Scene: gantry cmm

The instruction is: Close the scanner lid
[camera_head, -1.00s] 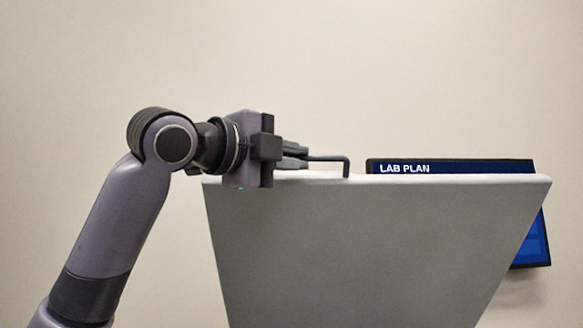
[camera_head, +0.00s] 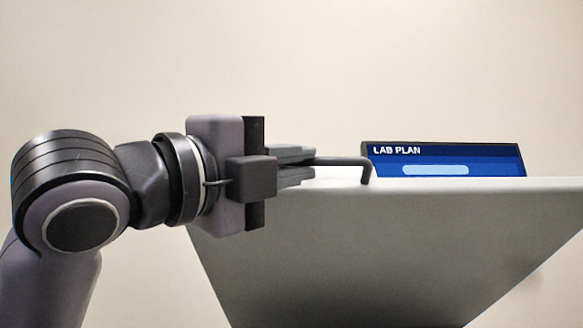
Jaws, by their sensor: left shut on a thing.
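The scanner lid (camera_head: 400,240) is a large light grey panel, raised and tilted, with its upper edge across the middle of the view. A dark bar handle (camera_head: 345,161) stands at that edge and bends down to the lid at its right end. My left gripper (camera_head: 308,165) comes in from the left and is shut on the handle, with the fingers hiding its left part. The scanner body is not visible below the lid. My right gripper is not in view.
A wall screen (camera_head: 440,160) reading "LAB PLAN" shows behind the lid, its lower part hidden by it. The plain beige wall (camera_head: 290,60) fills the background. The space above the lid is clear.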

